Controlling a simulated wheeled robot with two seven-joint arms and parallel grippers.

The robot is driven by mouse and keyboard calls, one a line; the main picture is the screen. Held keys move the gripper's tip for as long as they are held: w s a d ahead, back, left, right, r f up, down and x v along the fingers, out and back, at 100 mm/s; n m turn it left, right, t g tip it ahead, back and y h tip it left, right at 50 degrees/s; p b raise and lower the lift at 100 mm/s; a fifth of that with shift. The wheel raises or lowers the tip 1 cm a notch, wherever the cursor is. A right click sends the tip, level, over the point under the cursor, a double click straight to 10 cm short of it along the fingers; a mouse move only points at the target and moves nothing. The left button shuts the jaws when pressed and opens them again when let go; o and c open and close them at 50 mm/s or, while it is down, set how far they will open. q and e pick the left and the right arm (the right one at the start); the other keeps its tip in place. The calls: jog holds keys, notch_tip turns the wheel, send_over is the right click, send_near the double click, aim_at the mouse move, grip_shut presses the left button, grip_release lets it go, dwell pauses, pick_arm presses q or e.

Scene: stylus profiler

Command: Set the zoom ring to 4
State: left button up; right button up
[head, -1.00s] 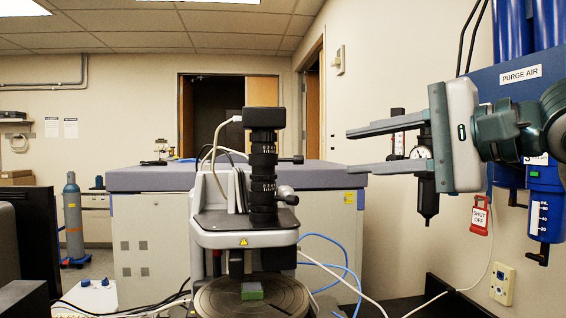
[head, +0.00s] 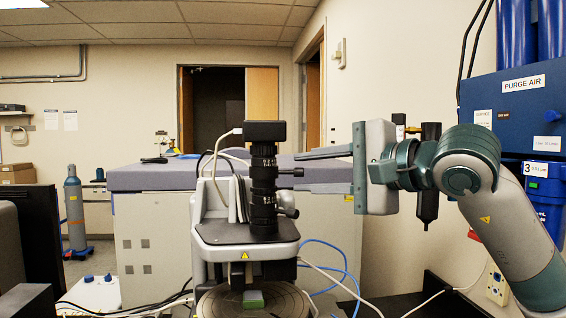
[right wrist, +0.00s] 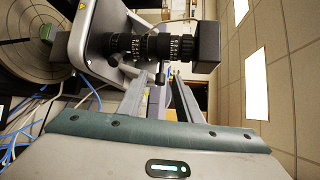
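The black lens tube (head: 263,190) stands upright above the profiler stage and carries several ribbed rings with small white marks. I cannot read the marks or tell which number is set. A short dark pin (head: 293,172) sticks out from the tube's right side. My right gripper (head: 297,172) is open and empty, with its fingers pointing left at the tube around the pin's height. In the right wrist view the tube (right wrist: 155,47) lies across the picture beyond the open fingertips (right wrist: 161,74), with the pin showing between them. I see no contact. My left gripper is out of view.
The profiler's grey head plate (head: 245,238) is below the tube, with a green sample (head: 253,298) on the round stage (head: 215,303). A focus knob (head: 288,197) sits low beside the tube. Blue purge-air units (head: 525,100) hang at the right wall.

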aim_at(295, 172)
jog(key=p+x, duration=0.2)
jog(key=x, duration=0.3)
jog(key=shift+w+a+r, duration=0.1)
jog(key=shift+a, duration=0.05)
jog(key=shift+w+a+f+p, duration=0.2)
jog(key=shift+w+a+p, duration=0.1)
jog(key=shift+w+a, duration=0.15)
grip_shut()
